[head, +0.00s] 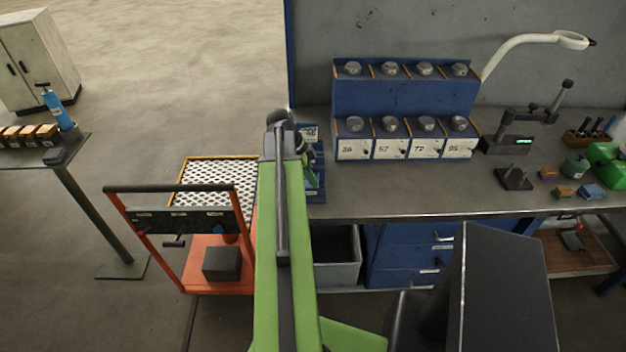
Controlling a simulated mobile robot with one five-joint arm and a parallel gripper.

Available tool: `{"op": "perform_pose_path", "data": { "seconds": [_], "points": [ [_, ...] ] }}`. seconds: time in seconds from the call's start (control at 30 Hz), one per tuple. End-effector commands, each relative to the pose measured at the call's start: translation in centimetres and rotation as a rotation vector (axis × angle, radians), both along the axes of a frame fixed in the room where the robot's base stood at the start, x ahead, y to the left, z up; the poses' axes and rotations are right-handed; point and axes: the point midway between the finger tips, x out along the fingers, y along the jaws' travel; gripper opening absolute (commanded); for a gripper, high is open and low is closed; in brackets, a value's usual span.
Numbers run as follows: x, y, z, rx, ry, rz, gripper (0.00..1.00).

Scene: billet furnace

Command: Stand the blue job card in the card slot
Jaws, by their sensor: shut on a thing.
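My green arm reaches forward from the bottom middle to the left end of the workbench. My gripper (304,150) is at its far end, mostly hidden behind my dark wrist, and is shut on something. What shows of the held thing is too small and covered to make out clearly. A small blue rack (316,196) stands on the bench's left end, just right of my arm and partly behind it.
The grey workbench (420,190) carries a blue bin unit (405,100) with numbered bins, a black stand (515,178), a gauge and small blocks. An orange cart (218,280) with a mesh top stands left of my arm. The bench's front middle is clear.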

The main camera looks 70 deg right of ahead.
Motion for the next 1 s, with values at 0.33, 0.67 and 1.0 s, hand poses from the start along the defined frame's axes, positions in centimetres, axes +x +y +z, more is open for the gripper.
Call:
{"op": "perform_pose_path", "data": {
  "seconds": [0.33,0.67,1.0],
  "points": [
    [0.0,0.0,0.0,0.000,0.000,0.000,0.35],
    [0.3,0.1,1.1,0.000,0.000,0.001,0.35],
    [2.8,1.1,8.7,0.000,0.000,0.002,0.35]
  ]
}}
